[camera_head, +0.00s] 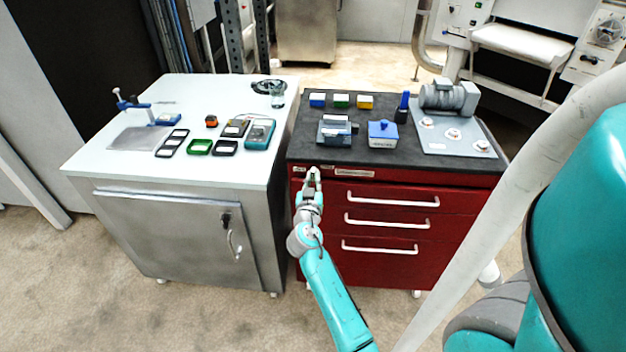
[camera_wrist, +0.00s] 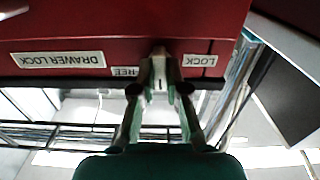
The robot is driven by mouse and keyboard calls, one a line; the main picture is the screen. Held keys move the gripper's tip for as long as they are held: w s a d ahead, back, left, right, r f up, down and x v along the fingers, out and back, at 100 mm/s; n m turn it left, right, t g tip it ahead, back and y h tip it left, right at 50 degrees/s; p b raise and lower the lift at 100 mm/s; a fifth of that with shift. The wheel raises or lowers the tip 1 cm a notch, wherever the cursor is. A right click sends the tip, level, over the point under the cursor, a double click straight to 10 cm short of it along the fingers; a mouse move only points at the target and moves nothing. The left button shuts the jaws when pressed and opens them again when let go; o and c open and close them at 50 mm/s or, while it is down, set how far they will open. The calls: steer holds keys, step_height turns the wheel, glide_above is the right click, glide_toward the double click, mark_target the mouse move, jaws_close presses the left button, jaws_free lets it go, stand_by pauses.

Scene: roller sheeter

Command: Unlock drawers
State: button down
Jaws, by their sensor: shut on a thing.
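The red drawer cabinet (camera_head: 469,203) stands right of centre in the head view, with its drawers closed and white bar handles (camera_head: 392,200) on their fronts. My gripper (camera_head: 312,178) is at the upper left of its front, by the top edge. The wrist view shows the red front upside down, with a "DRAWER LOCK" label (camera_wrist: 57,58), a "FREE" label (camera_wrist: 126,71) and a "LOCK" label (camera_wrist: 200,60). My gripper (camera_wrist: 160,75) is shut on the small lock lever (camera_wrist: 160,51) between "FREE" and "LOCK". The fingers hide most of the lever.
A grey cabinet (camera_head: 170,235) with a closed door stands close on the left, tools on its top. The black worktop (camera_head: 360,160) carries coloured boxes, a blue device (camera_head: 382,134) and a motor unit (camera_head: 448,96). Floor in front is clear.

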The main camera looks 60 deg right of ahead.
steer(key=shift+f+m, duration=0.1)
steer(key=shift+m, duration=0.3)
steer(key=c, duration=1.5)
jaws_free()
steer(key=shift+o, duration=0.2)
steer(key=shift+a, duration=0.1)
steer(key=v, duration=1.2)
